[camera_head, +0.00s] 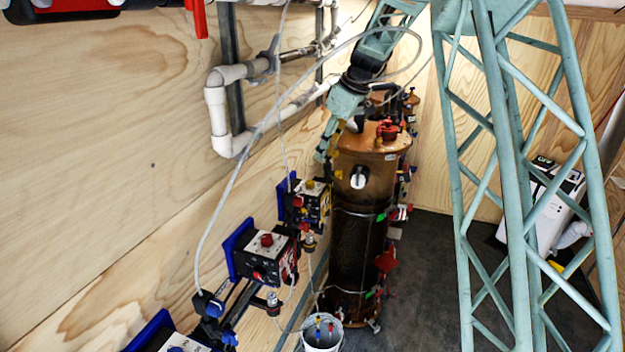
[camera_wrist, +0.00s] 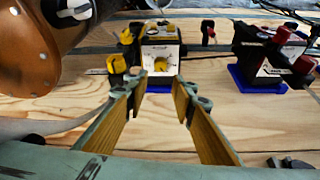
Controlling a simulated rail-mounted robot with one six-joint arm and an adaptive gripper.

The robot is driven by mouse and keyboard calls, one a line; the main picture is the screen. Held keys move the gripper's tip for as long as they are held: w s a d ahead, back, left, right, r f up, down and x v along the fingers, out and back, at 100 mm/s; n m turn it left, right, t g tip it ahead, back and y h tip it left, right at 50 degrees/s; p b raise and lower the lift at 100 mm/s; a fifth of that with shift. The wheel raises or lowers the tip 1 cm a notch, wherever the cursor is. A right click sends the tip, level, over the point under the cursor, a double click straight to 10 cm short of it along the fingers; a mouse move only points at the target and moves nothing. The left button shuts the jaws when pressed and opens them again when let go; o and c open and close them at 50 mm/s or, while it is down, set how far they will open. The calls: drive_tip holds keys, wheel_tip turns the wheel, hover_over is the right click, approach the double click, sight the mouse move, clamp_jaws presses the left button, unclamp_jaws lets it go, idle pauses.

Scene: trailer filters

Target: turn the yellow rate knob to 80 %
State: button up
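The yellow rate knob (camera_wrist: 161,64) sits on the pale dial face of a small black pump (camera_wrist: 160,41). In the head view the yellow knob (camera_head: 310,184) is on top of the farther wall-mounted pump (camera_head: 317,203). The dial marks and the knob's setting are too small to read. My gripper (camera_wrist: 159,84) is open and empty. Its two fingers point toward the pump, one to each side of the knob in the wrist view, and appear apart from it. In the head view my gripper (camera_head: 326,148) is above the pump, beside the copper-coloured tank, and its fingertips are hard to make out.
The brown tank (camera_head: 352,232) stands close right of the pump; its copper top (camera_wrist: 38,45) fills the wrist view's upper left. A red-knobbed pump (camera_head: 266,258) is mounted nearer on the wooden wall. Yellow fittings (camera_wrist: 121,66) stick out beside the yellow-knobbed pump. A white bucket (camera_head: 322,340) stands below.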

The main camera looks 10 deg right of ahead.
sight(310, 181)
drive_tip(key=shift+f, duration=0.15)
drive_tip(key=shift+p+x, duration=0.45)
drive_tip(key=shift+x, duration=6.35)
drive_tip(key=shift+c, duration=0.7)
drive_tip(key=c, duration=0.4)
